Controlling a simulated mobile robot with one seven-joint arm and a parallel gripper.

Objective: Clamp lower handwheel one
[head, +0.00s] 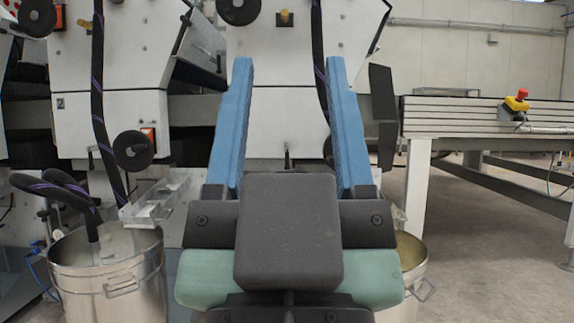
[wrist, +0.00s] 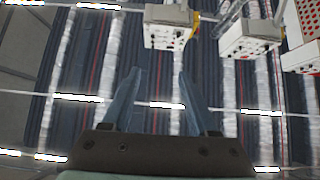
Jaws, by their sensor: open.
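My gripper (head: 289,66) is open and empty in the head view, its two blue fingers upright and wide apart in front of the coater. The fingers also show in the wrist view (wrist: 158,74), with nothing between them. A lower black round handwheel (head: 133,150) sits on the white machine front to the left of my gripper, apart from it. Another lower black wheel (head: 327,150) is mostly hidden behind my right finger. Two upper black handwheels (head: 37,17) (head: 238,10) sit higher on the machine. I cannot tell which lower wheel is number one. No handwheel is clear in the wrist view.
A steel drum (head: 110,280) with black hoses stands low at the left, and another drum (head: 412,262) at the right is partly hidden. A conveyor (head: 470,116) with a red emergency stop button (head: 516,103) stands at the right. Open floor (head: 480,240) lies beneath it.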

